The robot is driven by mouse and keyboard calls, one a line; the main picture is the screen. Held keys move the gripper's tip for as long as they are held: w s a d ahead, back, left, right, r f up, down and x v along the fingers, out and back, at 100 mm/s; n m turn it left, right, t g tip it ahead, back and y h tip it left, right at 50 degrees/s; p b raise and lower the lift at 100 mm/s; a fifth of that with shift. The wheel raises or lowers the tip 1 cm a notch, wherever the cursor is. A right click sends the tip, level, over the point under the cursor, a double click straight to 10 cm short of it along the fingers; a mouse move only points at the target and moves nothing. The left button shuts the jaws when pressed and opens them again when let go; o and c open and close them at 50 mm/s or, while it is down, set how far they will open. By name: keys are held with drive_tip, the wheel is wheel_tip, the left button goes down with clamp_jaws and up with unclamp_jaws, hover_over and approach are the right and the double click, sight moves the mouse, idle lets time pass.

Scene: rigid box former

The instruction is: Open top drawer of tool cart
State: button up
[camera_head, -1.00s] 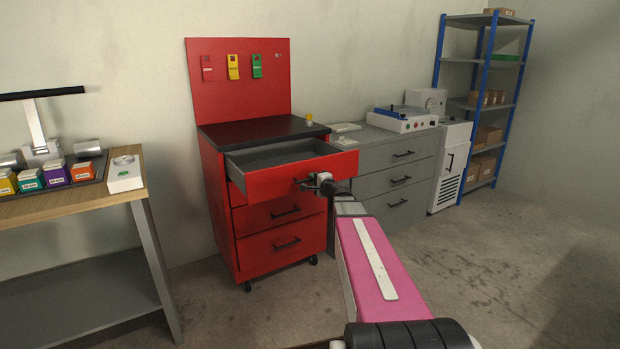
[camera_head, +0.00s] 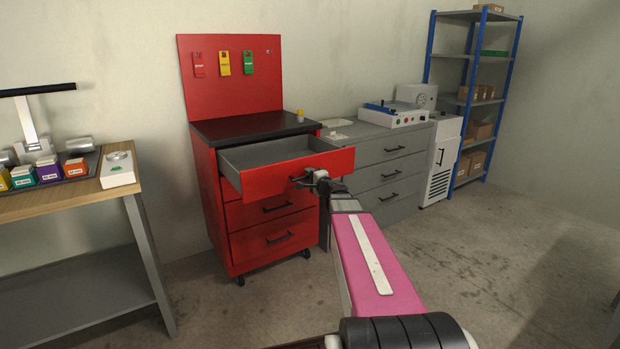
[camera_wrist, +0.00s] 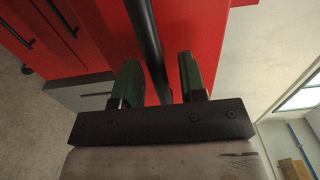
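The red tool cart (camera_head: 215,215) has a dark top and a red back panel. Its top drawer (camera_head: 270,180) is pulled well out, and its grey, empty inside (camera_head: 275,150) shows. The two drawers below it are shut. My gripper (camera_head: 312,180) is at the right part of the top drawer's front. In the wrist view the black bar handle (camera_wrist: 148,40) runs between the two fingers of my gripper (camera_wrist: 160,82). A gap shows between the bar and each finger, so the fingers are apart around the handle. In the head view my gripper partly hides the handle.
A workbench (camera_head: 85,200) with colored boxes stands at the left. A grey drawer cabinet (camera_head: 390,170) and a blue-framed shelf (camera_head: 470,100) stand to the right. A yellow-capped item (camera_head: 300,115) is on the cart's top. The floor (camera_head: 500,250) at the right is clear.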

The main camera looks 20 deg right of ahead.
drive_tip(key=shift+s, duration=0.15)
drive_tip(key=v, duration=1)
drive_tip(key=shift+s, duration=0.3)
drive_tip(key=s+a+f+n+g+y, duration=0.1)
drive_tip(key=s+a+f+n+g, duration=0.35)
drive_tip(key=a+f, duration=0.25)
drive_tip(key=s+a+f+n+g+y, duration=0.1)
drive_tip(key=s+a+f+n+g, duration=0.2)
drive_tip(key=a+f+n+g, duration=0.3)
drive_tip(key=s+f+n+g+h, duration=0.4)
drive_tip(key=s+f+g+h, duration=0.2)
drive_tip(key=s+f, duration=0.5)
drive_tip(key=shift+g+h, duration=0.35)
drive_tip(key=shift+h, duration=0.45)
